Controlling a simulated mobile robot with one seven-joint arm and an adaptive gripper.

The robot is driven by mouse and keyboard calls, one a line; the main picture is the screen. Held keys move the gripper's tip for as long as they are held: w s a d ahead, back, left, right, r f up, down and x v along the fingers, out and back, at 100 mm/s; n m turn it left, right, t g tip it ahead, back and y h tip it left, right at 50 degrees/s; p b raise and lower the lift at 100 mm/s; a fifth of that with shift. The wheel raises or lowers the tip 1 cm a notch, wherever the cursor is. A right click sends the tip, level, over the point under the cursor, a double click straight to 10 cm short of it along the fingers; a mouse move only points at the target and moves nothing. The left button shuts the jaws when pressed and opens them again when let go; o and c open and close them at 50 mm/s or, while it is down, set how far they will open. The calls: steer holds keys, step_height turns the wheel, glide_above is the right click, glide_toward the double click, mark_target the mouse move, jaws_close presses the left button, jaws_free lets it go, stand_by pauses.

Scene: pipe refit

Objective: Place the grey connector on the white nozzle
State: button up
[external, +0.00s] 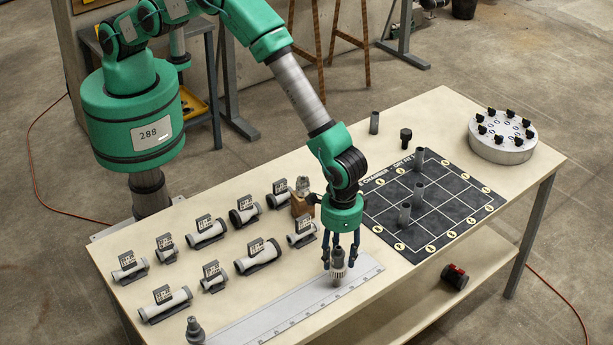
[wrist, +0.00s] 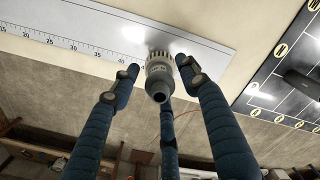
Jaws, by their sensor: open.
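A grey connector (external: 338,257) stands upright near the end of the white ruler, under my gripper (external: 340,262). Its dark tube is on top and a pale ribbed collar (wrist: 160,62) is below. I cannot tell if collar and tube are one piece or two. In the wrist view the grey tube (wrist: 159,88) points toward the camera, between the open fingers (wrist: 158,78). The fingers are around it with gaps visible; no grip shows. A small pale nozzle-like fitting (external: 302,184) sits at the brown block farther back; which piece is the white nozzle is unclear.
The white ruler (external: 270,318) lies along the front edge. Several labelled white pipes (external: 208,236) lie at left. A dark grid mat (external: 440,213) with grey tubes is at right, with a round grey stand (external: 502,150) beyond. A dark fitting (external: 195,330) stands at front left.

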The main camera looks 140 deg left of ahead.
mark_target(339, 248)
step_height(339, 248, up, 12)
steer(key=shift+a+b, duration=0.1)
steer(key=shift+b, duration=0.35)
steer(key=shift+w, duration=0.1)
stand_by(0.5)
stand_by(0.3)
